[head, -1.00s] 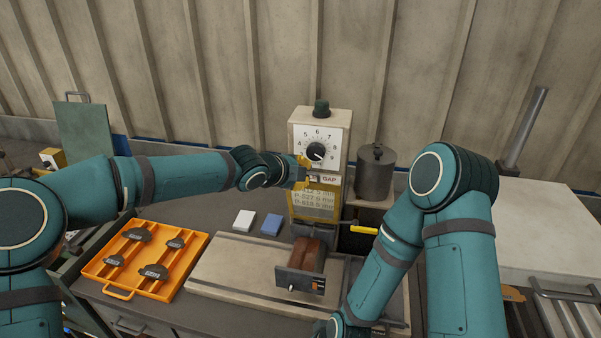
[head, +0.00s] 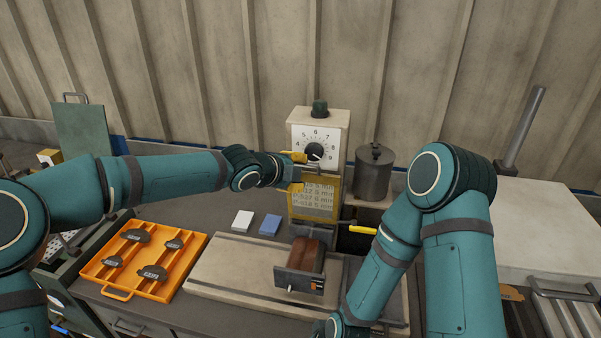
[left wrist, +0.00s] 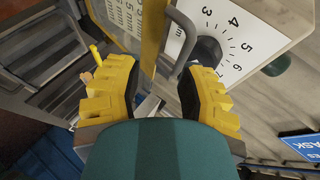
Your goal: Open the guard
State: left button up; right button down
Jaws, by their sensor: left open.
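The guard (head: 316,208) is a yellow-framed, see-through panel on the front of the cream machine, below its dial. In the left wrist view the yellow frame (left wrist: 152,42) runs close ahead of the fingers, with a grey bar handle (left wrist: 184,33) beside it. My left gripper (head: 301,172) is at the guard's upper left, its yellow fingers spread one above the other. In the left wrist view, the open fingers (left wrist: 157,85) face the handle, with nothing clearly held. Whether they touch it I cannot tell. My right arm reaches down at the bottom; its gripper is out of frame.
The dial (head: 314,151) is close to my left fingers. A grey pot (head: 374,172) stands right of the machine. A clamp block (head: 307,262) with a brown piece sits below. An orange tray (head: 118,288) with several dark shoes, and white and blue blocks, lie left.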

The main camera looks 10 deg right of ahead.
pick_arm(q)
jog(key=v, duration=1)
jog(key=shift+s+a+r, duration=0.2)
jog(key=shift+a+r, duration=0.05)
jog(key=shift+f, duration=0.1)
